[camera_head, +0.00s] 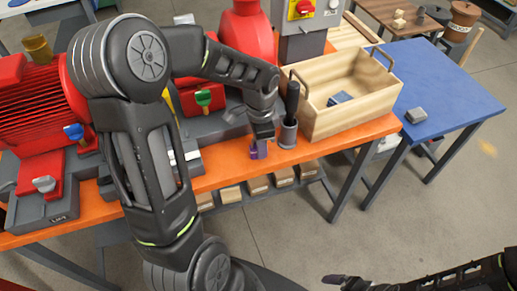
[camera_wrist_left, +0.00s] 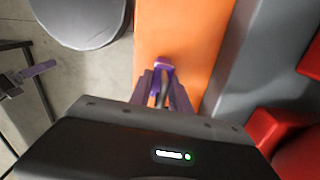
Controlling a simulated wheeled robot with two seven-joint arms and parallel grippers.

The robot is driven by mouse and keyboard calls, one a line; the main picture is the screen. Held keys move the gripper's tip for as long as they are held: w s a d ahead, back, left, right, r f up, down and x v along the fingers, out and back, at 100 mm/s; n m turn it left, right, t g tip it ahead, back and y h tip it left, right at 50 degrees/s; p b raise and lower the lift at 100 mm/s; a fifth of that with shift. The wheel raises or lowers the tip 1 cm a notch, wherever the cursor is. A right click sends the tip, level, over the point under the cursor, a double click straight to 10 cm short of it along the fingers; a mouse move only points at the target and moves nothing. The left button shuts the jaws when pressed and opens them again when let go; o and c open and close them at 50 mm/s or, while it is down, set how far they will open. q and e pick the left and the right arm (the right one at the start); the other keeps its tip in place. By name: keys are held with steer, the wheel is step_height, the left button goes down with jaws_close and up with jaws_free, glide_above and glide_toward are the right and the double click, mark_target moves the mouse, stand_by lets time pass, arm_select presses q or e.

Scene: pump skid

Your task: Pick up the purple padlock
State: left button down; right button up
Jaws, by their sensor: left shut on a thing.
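The purple padlock (camera_head: 261,150) is at the front edge of the orange bench top in the head view, at the tips of my left gripper (camera_head: 262,139). In the left wrist view the padlock (camera_wrist_left: 162,65) shows between the ends of the left fingers (camera_wrist_left: 162,92), over the orange surface. My left gripper is shut on it; the fingers hide part of it. Whether it is clear of the bench is hard to tell. My right gripper (camera_head: 335,279) is low at the bottom right, away from the bench, and its jaw opening is not clear.
A dark cup with a black-handled item (camera_head: 290,115) stands just right of the left gripper. A wooden crate (camera_head: 345,112) with a blue item (camera_head: 340,98) inside is farther right. Red machinery with several padlocks fills the left. A blue table (camera_head: 455,95) stands at right.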

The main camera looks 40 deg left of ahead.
arm_select(q)
step_height(320, 180, up, 10)
steer(key=shift+b, duration=0.5)
stand_by(0.6)
